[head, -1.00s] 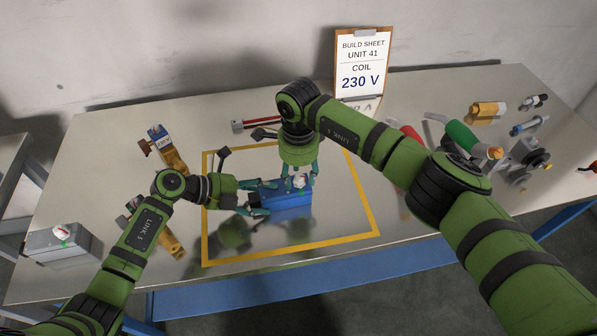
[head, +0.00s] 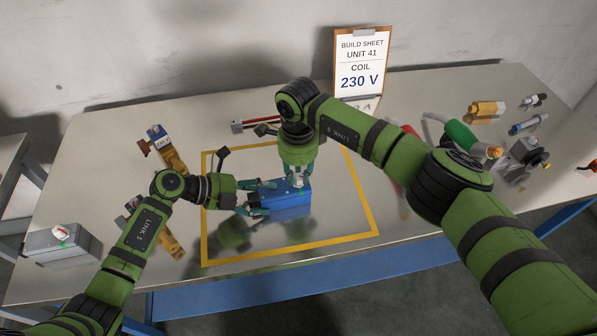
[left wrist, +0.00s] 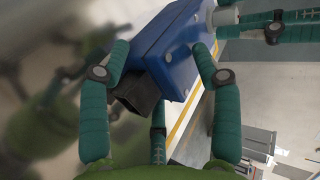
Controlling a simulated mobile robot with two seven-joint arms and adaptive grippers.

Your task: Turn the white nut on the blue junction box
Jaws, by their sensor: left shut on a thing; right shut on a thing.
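The blue junction box (head: 287,196) sits inside the yellow taped square on the table. My left gripper (head: 262,198) is shut on the box's left end, one finger on each side. The left wrist view shows the blue box (left wrist: 178,45) with a dark square piece (left wrist: 138,97) on its end between the teal fingers (left wrist: 160,68). My right gripper (head: 300,178) points down over the top of the box, shut around the white nut (head: 299,182), which is mostly hidden by the fingers. In the left wrist view, a pale round piece (left wrist: 226,16) shows beside the right gripper's fingers (left wrist: 265,22).
A build sheet (head: 361,65) reading "COIL 230 V" stands at the back. A grey box (head: 62,240) is at the left edge. Brass valve parts (head: 170,155) lie left of the square. Several tools and fittings, including a yellow one (head: 487,111), lie at the right.

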